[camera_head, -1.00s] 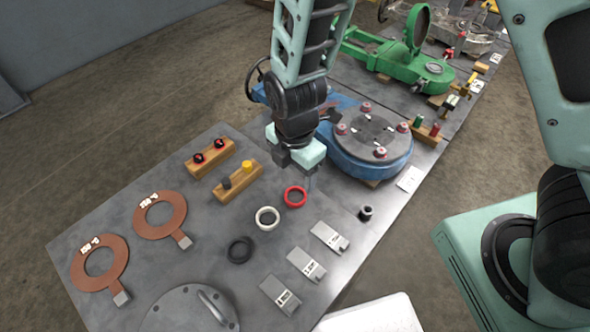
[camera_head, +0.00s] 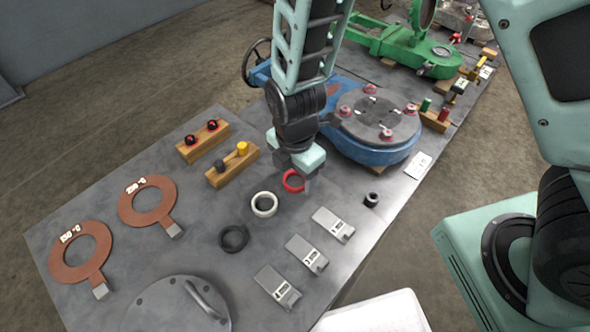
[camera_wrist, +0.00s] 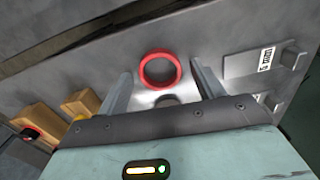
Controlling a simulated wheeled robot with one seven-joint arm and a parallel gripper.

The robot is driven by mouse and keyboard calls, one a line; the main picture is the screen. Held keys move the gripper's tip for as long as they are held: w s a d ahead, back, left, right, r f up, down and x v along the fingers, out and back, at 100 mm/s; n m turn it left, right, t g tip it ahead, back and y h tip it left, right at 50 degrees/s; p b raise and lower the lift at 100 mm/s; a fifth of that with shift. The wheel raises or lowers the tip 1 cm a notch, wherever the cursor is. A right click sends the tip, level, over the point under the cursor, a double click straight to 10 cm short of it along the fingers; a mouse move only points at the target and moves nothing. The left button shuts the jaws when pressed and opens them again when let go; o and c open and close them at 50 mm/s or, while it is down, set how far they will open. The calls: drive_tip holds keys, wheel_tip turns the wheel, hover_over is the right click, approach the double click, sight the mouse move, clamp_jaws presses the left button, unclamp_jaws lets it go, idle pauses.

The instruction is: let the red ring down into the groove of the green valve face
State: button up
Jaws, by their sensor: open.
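The red ring (camera_head: 292,181) lies flat on the grey metal table, partly hidden by my gripper (camera_head: 298,178) in the head view. In the wrist view the red ring (camera_wrist: 160,69) lies beyond and between the two spread fingers of my gripper (camera_wrist: 163,85). My gripper is open and empty, above the ring and apart from it as far as I can tell. The green valve (camera_head: 399,42) stands at the far end of the table with its round cover raised. Its face (camera_head: 441,51) is small, and the groove cannot be made out.
A white ring (camera_head: 254,204) and a black ring (camera_head: 233,250) lie near the red one. A blue valve (camera_head: 375,154) with red-capped bolts stands between my gripper and the green valve. Grey tagged blocks (camera_head: 333,219) and wooden blocks (camera_head: 203,137) flank the rings.

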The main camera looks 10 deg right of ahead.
drive_tip(key=c, duration=1)
drive_tip(key=shift+r+p, duration=2.35)
drive_tip(key=shift+r, duration=0.2)
